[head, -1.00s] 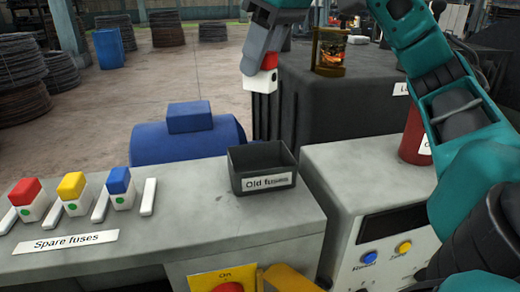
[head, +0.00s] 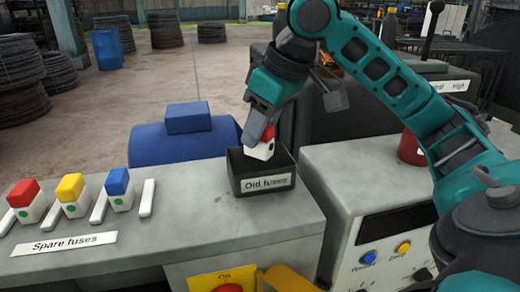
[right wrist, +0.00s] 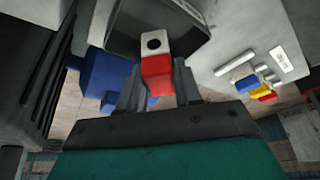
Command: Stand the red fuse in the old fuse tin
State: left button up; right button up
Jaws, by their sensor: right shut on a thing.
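The held red fuse (head: 262,147) has a red top and a white body. My right gripper (head: 263,132) is shut on its red part. In the head view the fuse is over the old fuse tin (head: 262,184), a dark open box labelled "Old fuses", with its white end at about rim height. In the right wrist view the red fuse (right wrist: 156,65) sits between the fingers (right wrist: 157,88), white end with a dark round mark pointing away, the tin (right wrist: 190,22) beyond it. Whether it touches the tin is unclear. My left gripper is out of view.
Spare fuses, red (head: 25,198), yellow (head: 73,190) and blue (head: 119,185), stand on the grey bench (head: 185,222) at left behind a "Spare fuses" label. A blue motor-like housing (head: 190,138) is behind the bench. A grey control box (head: 375,195) stands right of the tin.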

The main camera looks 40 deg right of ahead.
aim_at(259, 151)
jog(key=shift+f, duration=2.25)
jog(key=shift+f, duration=0.15)
jog(key=o, duration=0.8)
jog(key=v, duration=1.2)
